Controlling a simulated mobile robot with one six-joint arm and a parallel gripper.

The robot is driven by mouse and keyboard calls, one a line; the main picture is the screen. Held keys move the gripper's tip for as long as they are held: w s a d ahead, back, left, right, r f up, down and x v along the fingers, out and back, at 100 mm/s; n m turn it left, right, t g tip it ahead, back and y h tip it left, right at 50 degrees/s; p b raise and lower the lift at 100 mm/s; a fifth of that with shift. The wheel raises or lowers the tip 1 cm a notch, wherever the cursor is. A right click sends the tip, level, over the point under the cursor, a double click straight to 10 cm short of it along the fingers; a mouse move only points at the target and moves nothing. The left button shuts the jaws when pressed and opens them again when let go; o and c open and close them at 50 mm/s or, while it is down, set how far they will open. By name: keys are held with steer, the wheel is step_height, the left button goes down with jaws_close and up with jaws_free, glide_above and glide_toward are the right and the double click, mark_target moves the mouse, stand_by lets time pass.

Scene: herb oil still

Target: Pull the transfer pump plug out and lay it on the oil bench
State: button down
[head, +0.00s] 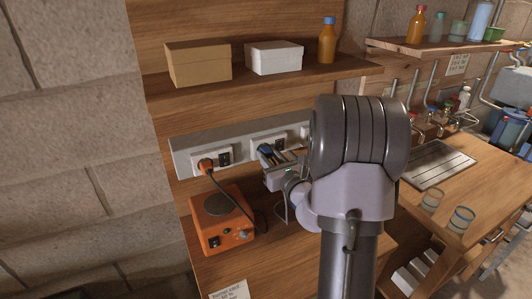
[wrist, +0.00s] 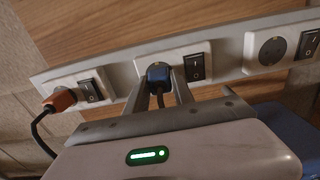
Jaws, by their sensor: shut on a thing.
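A blue plug (head: 265,149) is at the middle socket of the grey wall strip; in the wrist view the blue plug (wrist: 158,74) sits against the socket plate, and a dark cord hangs from it. It appears seated in the socket. My gripper (head: 273,158) is shut on this plug, with one finger on each side, as the wrist view of my gripper (wrist: 160,79) shows. A wooden bench (head: 275,268) lies below the strip; I cannot read its label. My arm hides part of the bench and the strip's right end.
An orange plug (wrist: 62,99) is in the left socket; its cord runs to an orange device (head: 222,224) on the bench. The right socket (wrist: 271,52) is empty. A shelf above holds a tan box (head: 199,66), a white box (head: 274,58) and an amber bottle (head: 327,42).

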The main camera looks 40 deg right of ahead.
mark_target(269, 156)
steer(key=shift+b+v, duration=0.65)
steer(key=shift+v, duration=2.25)
